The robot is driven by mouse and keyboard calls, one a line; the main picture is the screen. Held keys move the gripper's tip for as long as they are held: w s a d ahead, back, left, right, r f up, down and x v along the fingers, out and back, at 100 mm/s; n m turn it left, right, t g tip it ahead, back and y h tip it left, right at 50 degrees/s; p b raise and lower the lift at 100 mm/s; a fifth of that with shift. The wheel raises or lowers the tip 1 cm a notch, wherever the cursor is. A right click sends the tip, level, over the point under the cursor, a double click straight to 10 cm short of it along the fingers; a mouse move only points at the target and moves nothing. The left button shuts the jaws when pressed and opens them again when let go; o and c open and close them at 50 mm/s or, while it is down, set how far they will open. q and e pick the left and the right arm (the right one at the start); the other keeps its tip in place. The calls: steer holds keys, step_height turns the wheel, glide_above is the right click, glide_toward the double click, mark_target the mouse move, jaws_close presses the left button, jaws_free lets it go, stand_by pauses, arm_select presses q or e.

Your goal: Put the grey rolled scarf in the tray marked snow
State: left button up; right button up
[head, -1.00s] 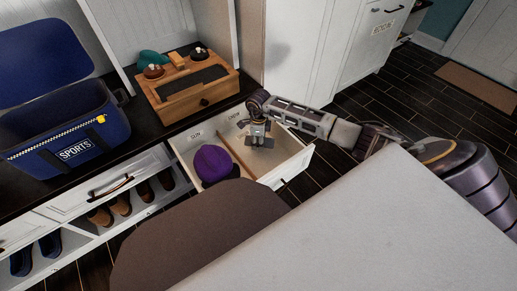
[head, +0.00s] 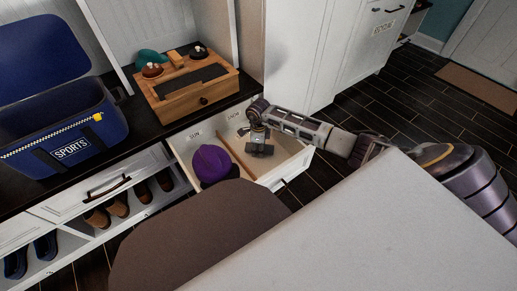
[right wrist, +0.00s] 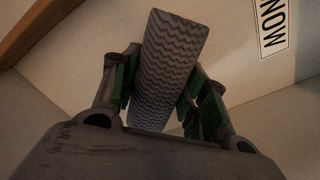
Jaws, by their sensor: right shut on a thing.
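The grey rolled scarf (head: 259,150) is a small grey roll within the right compartment of the open drawer. The right wrist view shows its zigzag pattern (right wrist: 167,75). My right gripper (head: 258,136) points down and is shut on the scarf, with green-padded fingers (right wrist: 160,95) on both sides of it. The tray marked snow (head: 285,165) is this right compartment; its label (head: 233,114) is on the back wall and shows partly in the right wrist view (right wrist: 272,25). I cannot tell whether the scarf touches the floor. My left gripper is out of view.
A wooden divider (head: 236,158) separates the sun side, which holds a purple hat (head: 210,164). A wooden box (head: 190,98) with small items and a blue sports bag (head: 60,125) stand on the dark bench top. A brown rounded surface (head: 200,235) lies in front.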

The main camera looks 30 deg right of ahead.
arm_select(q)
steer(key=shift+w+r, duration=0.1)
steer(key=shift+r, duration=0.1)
arm_select(e)
steer(key=o, duration=1.1)
steer(key=shift+f, duration=0.1)
steer(key=shift+c, duration=0.2)
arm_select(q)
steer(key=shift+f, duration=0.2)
arm_select(e)
step_height(320, 180, up, 12)
steer(key=p, duration=0.4)
steer(key=shift+f, duration=0.25)
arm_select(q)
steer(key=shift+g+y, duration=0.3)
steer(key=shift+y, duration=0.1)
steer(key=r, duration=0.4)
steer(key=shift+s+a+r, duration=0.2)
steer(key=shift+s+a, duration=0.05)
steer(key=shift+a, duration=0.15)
arm_select(e)
steer(key=shift+r, duration=0.4)
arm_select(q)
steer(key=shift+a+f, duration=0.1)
